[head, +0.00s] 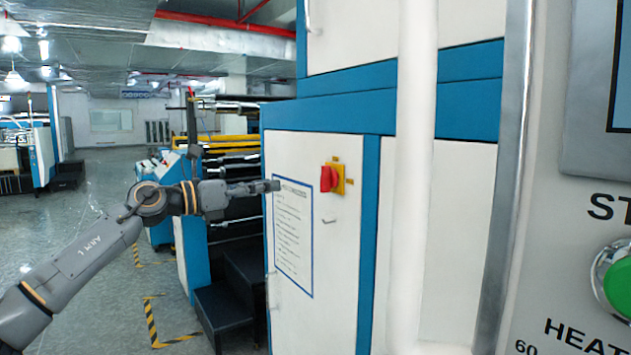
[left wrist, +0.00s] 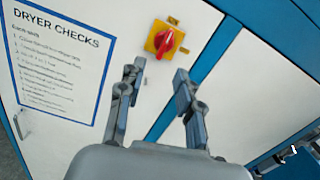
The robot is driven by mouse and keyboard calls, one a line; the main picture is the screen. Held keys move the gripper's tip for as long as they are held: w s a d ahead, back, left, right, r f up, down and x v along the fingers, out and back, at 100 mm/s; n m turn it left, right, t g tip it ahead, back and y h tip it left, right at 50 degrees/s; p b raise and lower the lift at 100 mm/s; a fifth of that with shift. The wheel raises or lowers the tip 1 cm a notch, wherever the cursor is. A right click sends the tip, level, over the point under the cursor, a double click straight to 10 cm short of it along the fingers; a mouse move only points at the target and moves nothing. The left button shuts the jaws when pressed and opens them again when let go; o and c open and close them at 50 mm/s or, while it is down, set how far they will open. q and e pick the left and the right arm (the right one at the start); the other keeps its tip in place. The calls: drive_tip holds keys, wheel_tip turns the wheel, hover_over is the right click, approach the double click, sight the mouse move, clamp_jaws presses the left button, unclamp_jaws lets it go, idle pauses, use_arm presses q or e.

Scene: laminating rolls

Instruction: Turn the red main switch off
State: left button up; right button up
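The red main switch (head: 326,179) is a red knob on a yellow plate (head: 340,180), on the white cabinet door. It also shows in the left wrist view (left wrist: 166,42), ahead of my left gripper and a little above the gap between its fingers. My left gripper (head: 272,186) is to the left of the switch in the head view, apart from it. In the left wrist view its two fingers (left wrist: 158,80) are spread open with nothing between them.
A blue-framed "Dryer checks" sheet (head: 293,235) is on the same door. A small handle (head: 329,220) is below the switch. A white vertical pipe (head: 412,180) and a control panel with a green button (head: 618,283) stand at the right. Dark steps (head: 225,312) are at lower left.

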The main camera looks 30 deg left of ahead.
use_arm(q)
drive_tip(key=s+r+m, duration=0.1)
drive_tip(key=s+r, duration=0.1)
drive_tip(key=p, duration=0.5)
approach(321, 171)
drive_tip(key=shift+m, duration=0.3)
drive_tip(key=p+x, duration=0.4)
drive_tip(key=x, duration=0.3)
drive_tip(key=shift+w+r, duration=0.15)
drive_tip(key=shift+r, duration=0.05)
drive_tip(key=shift+w+d+f+p, duration=0.15)
drive_tip(key=shift+w+d+p, duration=0.1)
drive_tip(key=shift+w+p, duration=0.25)
drive_tip(key=shift+w, duration=0.15)
drive_tip(key=shift+c, duration=0.4)
clamp_jaws()
